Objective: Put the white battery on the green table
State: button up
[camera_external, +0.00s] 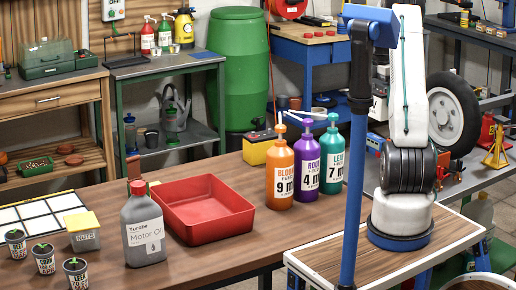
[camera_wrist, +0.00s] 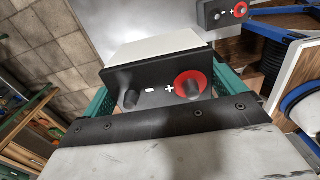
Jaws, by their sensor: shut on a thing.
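In the wrist view, my gripper (camera_wrist: 160,92) has teal fingers on both sides of the white battery (camera_wrist: 150,48). The battery has a white top, a dark front with plus and minus marks, and a red ring round one terminal. The fingers are shut on it. In the external view, I cannot make out my gripper or the held battery beside my arm. A green-framed table (camera_external: 167,62) with a grey top stands at the back left, with spray bottles on it and a watering can on its lower shelf.
A second dark battery (camera_wrist: 222,12) shows at the top of the wrist view, near a grey surface. In the external view, a brown table (camera_external: 180,255) holds a red tray (camera_external: 205,237), a motor oil jug (camera_external: 143,228) and several bottles. A green barrel (camera_external: 238,65) stands beside the green-framed table.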

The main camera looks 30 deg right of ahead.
jog(key=shift+s+d, duration=0.4)
jog(key=shift+s+f, duration=0.1)
jog(key=shift+f, duration=0.2)
notch_tip(320, 180, down, 22)
jog(key=shift+f, duration=0.1)
dwell(0.4)
jog(key=o, duration=1.3)
jog(key=shift+f, duration=0.15)
jog(key=shift+o, duration=0.4)
